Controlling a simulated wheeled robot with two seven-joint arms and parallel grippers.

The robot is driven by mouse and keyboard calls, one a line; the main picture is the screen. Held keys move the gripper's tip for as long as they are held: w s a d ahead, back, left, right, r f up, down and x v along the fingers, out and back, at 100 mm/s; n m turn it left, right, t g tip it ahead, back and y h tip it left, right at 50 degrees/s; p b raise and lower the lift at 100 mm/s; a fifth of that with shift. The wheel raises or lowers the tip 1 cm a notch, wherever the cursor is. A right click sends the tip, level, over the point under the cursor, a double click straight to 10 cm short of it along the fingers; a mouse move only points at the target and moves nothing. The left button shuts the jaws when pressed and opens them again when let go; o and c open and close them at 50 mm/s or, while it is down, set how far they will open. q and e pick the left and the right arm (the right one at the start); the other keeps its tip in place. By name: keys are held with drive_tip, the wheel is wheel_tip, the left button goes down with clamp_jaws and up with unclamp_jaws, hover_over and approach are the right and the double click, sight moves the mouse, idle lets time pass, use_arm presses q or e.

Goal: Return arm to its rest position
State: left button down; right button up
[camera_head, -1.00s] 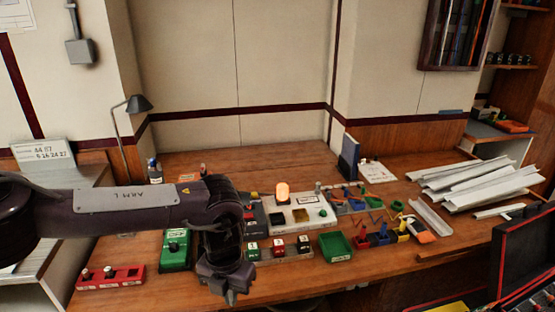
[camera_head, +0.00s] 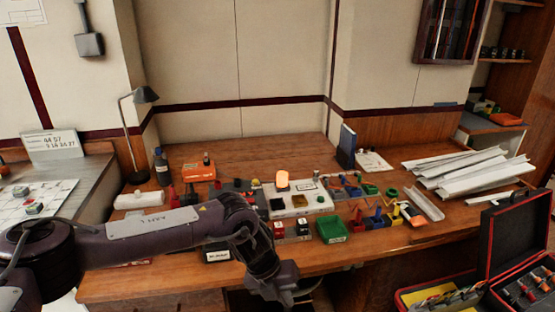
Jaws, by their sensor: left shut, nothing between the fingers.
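My left arm comes in from the left, low across the front of the wooden desk (camera_head: 230,150). My left gripper (camera_head: 290,296) hangs at the desk's front edge, pointing down, shut and empty. Behind it on the desk stands a pale board with a lit orange lamp (camera_head: 282,181). Small breaker blocks (camera_head: 291,229) sit in a row in front of that board, partly hidden by my arm. My right gripper is not in the picture.
A green bin (camera_head: 332,229) and several small coloured bins stand right of the blocks. White trunking lengths (camera_head: 470,171) lie at the right. An open red-edged case (camera_head: 515,250) is at the lower right. A desk lamp (camera_head: 144,95) stands at the back left.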

use_arm(q)
drive_tip(key=w+d+f+n+t+h, duration=0.35)
drive_tip(key=d+f+n+h, duration=0.25)
drive_tip(key=d+f+n, duration=0.3)
drive_tip(key=s+a+f+n+t+y, duration=0.1)
drive_tip(key=a+f+n, duration=0.4)
drive_tip(key=f+n, duration=0.3)
drive_tip(key=s+a+f+n+t+y, duration=0.2)
drive_tip(key=a+f+n, duration=0.4)
drive_tip(key=f, duration=0.4)
drive_tip(key=s+a+f+n+g+y, duration=0.2)
drive_tip(key=s+a+f+n+y, duration=0.35)
drive_tip(key=s+a+f, duration=0.85)
drive_tip(key=s+a+f+n+g, duration=0.1)
drive_tip(key=s+a+f+n, duration=0.1)
drive_tip(key=s, duration=0.7)
drive_tip(key=s+a+f+n+g+y, duration=0.1)
drive_tip(key=s+a+f+n, duration=0.1)
drive_tip(key=s, duration=0.7)
drive_tip(key=s+a+f+n+g+y, duration=0.1)
drive_tip(key=s+a+f, duration=0.3)
drive_tip(key=s, duration=0.5)
drive_tip(key=shift+a+f+n, duration=0.25)
drive_tip(key=shift+a+n, duration=0.1)
drive_tip(key=shift+n, duration=0.5)
